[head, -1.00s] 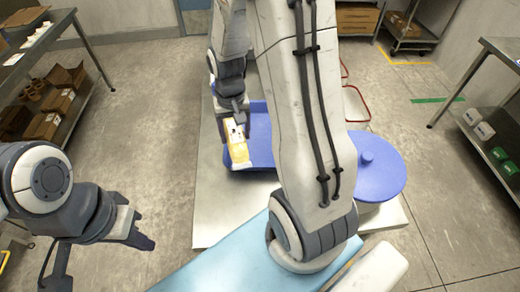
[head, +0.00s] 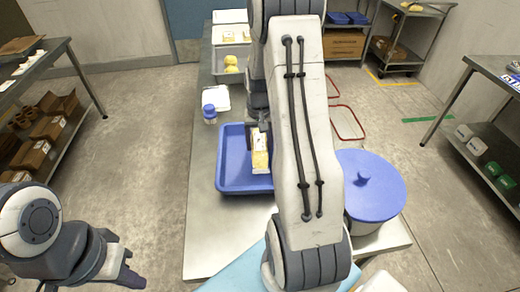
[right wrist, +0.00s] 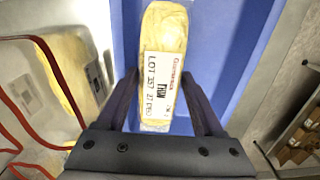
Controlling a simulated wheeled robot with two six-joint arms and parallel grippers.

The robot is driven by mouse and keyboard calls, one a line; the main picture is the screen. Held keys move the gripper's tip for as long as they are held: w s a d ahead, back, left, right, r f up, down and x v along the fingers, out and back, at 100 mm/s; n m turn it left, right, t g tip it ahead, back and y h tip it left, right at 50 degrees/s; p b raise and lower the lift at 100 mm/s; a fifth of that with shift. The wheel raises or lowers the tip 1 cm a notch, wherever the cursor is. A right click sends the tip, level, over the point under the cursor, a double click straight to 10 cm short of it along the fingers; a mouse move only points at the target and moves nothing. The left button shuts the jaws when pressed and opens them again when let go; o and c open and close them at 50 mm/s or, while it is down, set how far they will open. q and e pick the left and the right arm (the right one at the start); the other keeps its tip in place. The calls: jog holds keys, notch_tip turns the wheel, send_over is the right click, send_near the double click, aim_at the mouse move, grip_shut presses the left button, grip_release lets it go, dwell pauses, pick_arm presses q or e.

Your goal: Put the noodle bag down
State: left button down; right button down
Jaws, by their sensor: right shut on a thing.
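The noodle bag (head: 260,160) is yellow with a white label and hangs or rests over the blue tray (head: 228,185) in the head view. My right gripper (right wrist: 163,105) is shut on the bag (right wrist: 163,45); one finger lies along each side of its lower part in the right wrist view. The blue tray floor shows around the bag. Whether the bag touches the floor I cannot tell. My arm hides the tray's right side in the head view. My left gripper (head: 124,272) is open and empty at the lower left, over the floor, away from the bench.
A pot with a blue lid (head: 368,185) stands right of the tray. A blue-capped jar (head: 209,114) and a white board (head: 217,97) lie behind it. A grey bin with yellow items (head: 233,62) is further back. Shelves (head: 30,120) stand left.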

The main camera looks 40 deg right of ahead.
aim_at(259, 142)
jog(key=shift+d+f+p, duration=0.1)
jog(key=shift+f+p, duration=0.25)
jog(key=shift+f, duration=1.7)
jog(key=shift+f, duration=0.1)
jog(key=shift+c, duration=1.5)
grip_release()
notch_tip(259, 142, up, 12)
jog(key=shift+r+b, duration=0.1)
jog(key=shift+b, duration=0.55)
